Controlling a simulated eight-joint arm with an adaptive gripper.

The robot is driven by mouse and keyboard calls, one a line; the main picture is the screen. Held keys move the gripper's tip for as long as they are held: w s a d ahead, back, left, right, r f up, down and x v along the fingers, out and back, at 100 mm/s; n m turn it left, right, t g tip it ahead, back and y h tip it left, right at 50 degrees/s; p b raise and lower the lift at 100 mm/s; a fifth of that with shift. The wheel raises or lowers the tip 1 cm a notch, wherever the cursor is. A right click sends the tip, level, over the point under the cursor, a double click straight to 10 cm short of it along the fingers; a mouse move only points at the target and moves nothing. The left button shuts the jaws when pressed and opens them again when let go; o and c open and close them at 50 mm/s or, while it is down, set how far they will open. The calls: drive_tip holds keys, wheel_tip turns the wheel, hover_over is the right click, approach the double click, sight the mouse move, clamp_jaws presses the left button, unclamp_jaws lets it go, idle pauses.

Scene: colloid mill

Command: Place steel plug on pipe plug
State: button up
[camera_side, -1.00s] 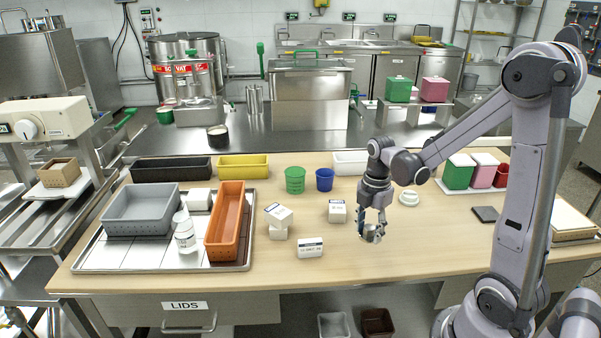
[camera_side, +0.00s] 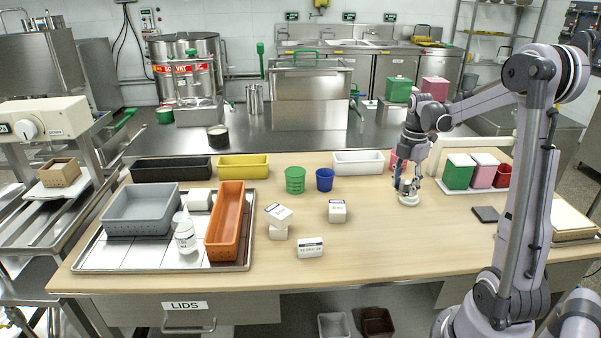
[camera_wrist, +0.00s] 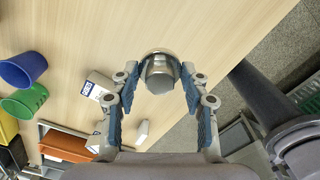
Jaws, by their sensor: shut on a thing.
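The steel plug (camera_wrist: 161,73) is a shiny metal cylinder between my fingertips in the wrist view. My gripper (camera_wrist: 161,78) is shut on it. In the side view my gripper (camera_side: 407,184) points down, low over the right part of the table, directly above the pipe plug (camera_side: 408,199). The pipe plug is a round white piece on the wood, partly covered by the fingers. A pale rim shows behind the steel plug in the wrist view. I cannot tell whether the two plugs touch.
White labelled boxes (camera_side: 337,211) stand to the left. A blue cup (camera_side: 325,180) and a green cup (camera_side: 295,180) are behind them. Green and pink canisters (camera_side: 458,171) and a dark flat pad (camera_side: 485,214) lie to the right.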

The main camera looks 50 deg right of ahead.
drive_tip(key=w+d+f+m, duration=0.1)
drive_tip(key=w+d, duration=0.2)
drive_tip(key=d, duration=1.2)
drive_tip(key=shift+s+f, duration=0.15)
drive_tip(key=shift+f, duration=4.1)
drive_tip(key=shift+f, duration=0.2)
drive_tip(key=o, duration=1.2)
drive_tip(key=shift+r, duration=0.1)
